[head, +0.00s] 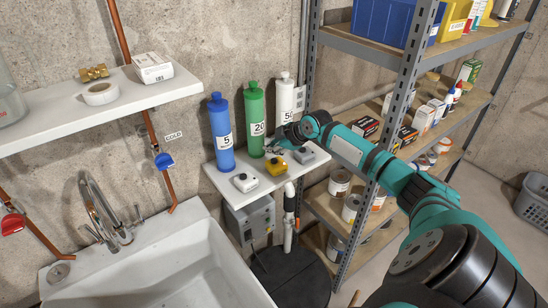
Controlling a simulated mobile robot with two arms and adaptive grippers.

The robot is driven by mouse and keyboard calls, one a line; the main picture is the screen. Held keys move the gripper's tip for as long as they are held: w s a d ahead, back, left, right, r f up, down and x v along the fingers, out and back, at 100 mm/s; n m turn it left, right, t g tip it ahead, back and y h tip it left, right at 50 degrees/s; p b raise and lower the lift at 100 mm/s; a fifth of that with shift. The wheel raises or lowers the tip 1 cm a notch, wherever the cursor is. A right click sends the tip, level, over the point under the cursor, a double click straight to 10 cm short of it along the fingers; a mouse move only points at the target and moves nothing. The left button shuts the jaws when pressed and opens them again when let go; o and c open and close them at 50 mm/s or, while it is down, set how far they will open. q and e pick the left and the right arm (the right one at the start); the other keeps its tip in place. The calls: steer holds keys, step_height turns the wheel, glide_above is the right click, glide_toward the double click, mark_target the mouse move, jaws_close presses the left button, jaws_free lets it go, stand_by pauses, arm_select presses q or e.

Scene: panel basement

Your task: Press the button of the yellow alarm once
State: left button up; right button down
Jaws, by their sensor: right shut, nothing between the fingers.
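The yellow alarm (276,168) sits on a small white wall shelf (254,194), between two paler alarms. One white alarm (243,183) is to its left and front, and a grey-white alarm (305,155) is to its right. My right gripper (271,151) is shut and empty. It shows just above the yellow alarm in the picture, in front of the green bottle's base. I cannot tell whether it touches the alarm. The button's top is small and hard to make out. My left gripper is not in view.
Blue (221,132), green (254,120) and white (285,100) bottles stand behind the alarms, close to my right gripper. A metal rack (401,90) with cans and boxes is at the right. A sink (190,270) is at the lower left.

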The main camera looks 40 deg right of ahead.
mark_target(273, 161)
step_height(273, 161, up, 3)
steer(key=shift+r+p, duration=0.15)
steer(key=shift+p, duration=0.8)
